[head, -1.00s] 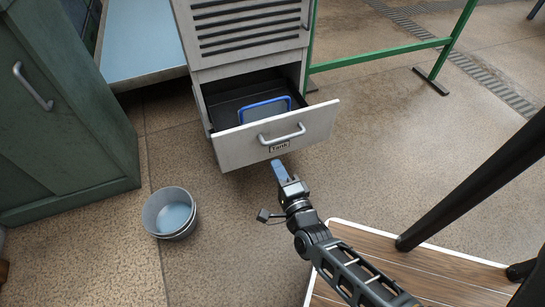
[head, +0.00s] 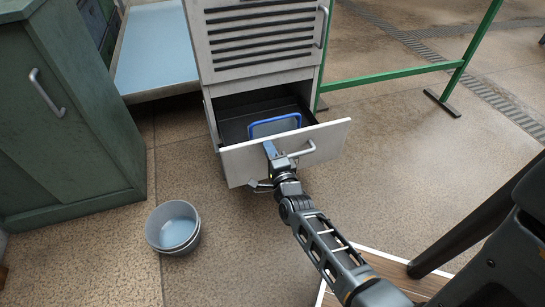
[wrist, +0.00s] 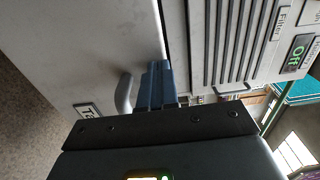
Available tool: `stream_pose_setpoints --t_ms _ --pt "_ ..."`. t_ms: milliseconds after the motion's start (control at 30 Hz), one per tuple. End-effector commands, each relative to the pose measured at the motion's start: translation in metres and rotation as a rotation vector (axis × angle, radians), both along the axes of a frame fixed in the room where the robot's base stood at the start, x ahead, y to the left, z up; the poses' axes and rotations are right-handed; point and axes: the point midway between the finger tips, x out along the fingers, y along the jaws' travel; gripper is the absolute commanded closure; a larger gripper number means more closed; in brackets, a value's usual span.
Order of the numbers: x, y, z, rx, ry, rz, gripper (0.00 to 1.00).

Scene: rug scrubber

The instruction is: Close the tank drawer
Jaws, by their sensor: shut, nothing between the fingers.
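The tank drawer (head: 245,163) is pulled out of the lower part of the white cabinet, with its dark inside and a blue-rimmed item (head: 275,126) in it. My gripper (head: 270,148) is shut and empty, with its blue fingertips at the drawer front, by the left end of the grey handle (head: 303,152). In the wrist view, the blue fingers (wrist: 158,84) lie beside the handle (wrist: 124,94) and over the drawer's face (wrist: 85,45). I cannot tell whether they touch it. The drawer label (wrist: 87,110) is partly hidden by my wrist.
A louvred panel (head: 262,40) sits above the drawer. A green rail (head: 400,73) runs right of the cabinet. A wooden platform (head: 395,268) is at the lower right.

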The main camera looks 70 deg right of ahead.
Motion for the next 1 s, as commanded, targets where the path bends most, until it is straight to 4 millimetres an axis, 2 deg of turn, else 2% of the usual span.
stream_pose_setpoints --t_ms 367,567,767,1000 --pt "0.001 -0.001 0.0 0.0 0.0 0.0 1.0" --pt "0.01 -0.011 0.0 0.0 -0.001 0.001 1.0" --pt "0.034 -0.04 0.0 -0.003 -0.003 0.001 1.0" --pt "0.077 -0.089 -0.001 -0.003 -0.003 0.002 1.0"
